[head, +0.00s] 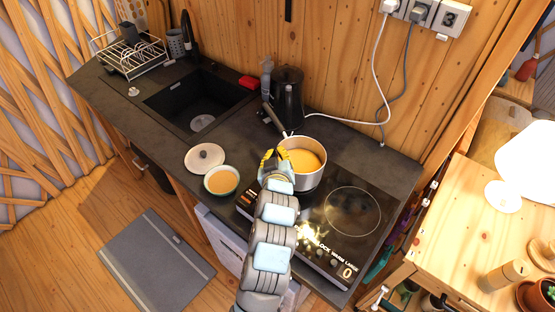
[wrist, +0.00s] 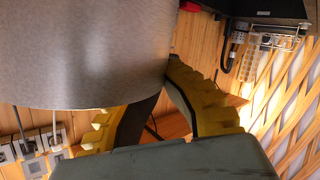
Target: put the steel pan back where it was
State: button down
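The steel pan (head: 314,178) holds orange-yellow soup and is at the left part of the cooktop in the head view. Its handle (head: 273,119) points up and left toward the kettle. I cannot tell whether its base touches the glass. My gripper (head: 275,155), with yellow fingers, is at the pan's left side near the handle's base. In the wrist view the pan's grey side (wrist: 85,50) fills the upper left and hides the fingertips of my gripper (wrist: 165,85). The fingers lean toward each other, but whether they close on the handle is hidden.
A bowl of soup (head: 222,181) and a round pale lid (head: 205,157) are on the counter left of the pan. A dark kettle (head: 288,98) stands behind it, with cords nearby. The right burner (head: 352,211) is clear. The sink (head: 195,104) is at the left.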

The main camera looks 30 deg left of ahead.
jog(key=shift+w+a+f, duration=0.2)
jog(key=shift+w+f, duration=0.3)
jog(key=shift+f, duration=0.1)
jog(key=shift+w+a+f, duration=0.2)
jog(key=shift+w+f, duration=0.3)
jog(key=shift+f, duration=0.05)
notch_tip(320, 180, down, 3)
jog(key=shift+f, duration=0.15)
jog(key=c, duration=1.2)
grip_release()
jog(key=shift+c, duration=0.2)
jog(key=v, duration=1.2)
